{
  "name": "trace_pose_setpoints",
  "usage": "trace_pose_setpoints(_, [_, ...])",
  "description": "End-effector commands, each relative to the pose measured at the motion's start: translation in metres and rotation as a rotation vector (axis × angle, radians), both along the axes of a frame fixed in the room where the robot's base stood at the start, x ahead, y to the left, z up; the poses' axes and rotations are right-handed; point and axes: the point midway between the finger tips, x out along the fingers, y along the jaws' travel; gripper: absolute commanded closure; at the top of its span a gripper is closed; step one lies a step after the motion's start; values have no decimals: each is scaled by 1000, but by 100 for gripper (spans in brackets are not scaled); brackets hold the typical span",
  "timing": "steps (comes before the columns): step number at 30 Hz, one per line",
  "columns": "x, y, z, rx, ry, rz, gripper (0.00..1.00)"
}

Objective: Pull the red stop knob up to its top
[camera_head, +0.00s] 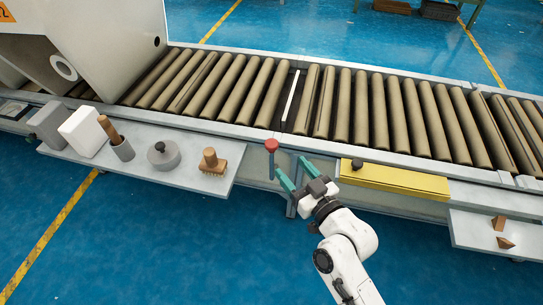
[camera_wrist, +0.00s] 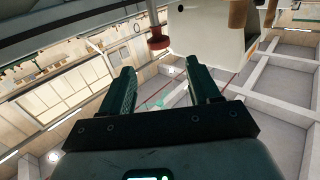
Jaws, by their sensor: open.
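The red stop knob (camera_head: 271,145) stands on a thin stem at the front edge of the conveyor, near the middle of the head view. In the wrist view the red knob (camera_wrist: 158,43) shows at the top, beyond the fingertips and between their lines. My gripper (camera_head: 288,164) is open and empty, with its green fingers close to the knob on its near right side. The fingers also show spread apart in the wrist view (camera_wrist: 159,68). I see no contact between fingers and knob.
A roller conveyor (camera_head: 345,105) runs behind the knob. Left of it, a grey shelf (camera_head: 195,180) holds a brush (camera_head: 212,163), a round grey pot (camera_head: 163,156) and other items. A yellow panel (camera_head: 395,180) lies to the right. A small shelf (camera_head: 475,232) holds wooden blocks.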

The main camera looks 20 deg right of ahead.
Motion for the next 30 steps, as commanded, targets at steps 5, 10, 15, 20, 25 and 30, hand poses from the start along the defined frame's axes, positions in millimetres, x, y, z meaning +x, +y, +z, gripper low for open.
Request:
trace_pose_setpoints(5, [7,0,-3,3,-22,-9,38])
trace_pose_setpoints(10, [30,3,-2,5,-24,-9,38])
trace_pose_setpoints(15, [60,8,-2,3,-22,-8,38])
trace_pose_setpoints(20, [86,12,-2,2,-21,-7,38])
trace_pose_setpoints(25, [102,15,-3,2,-20,-7,38])
trace_pose_setpoints(30, [108,16,-3,3,-19,-7,38])
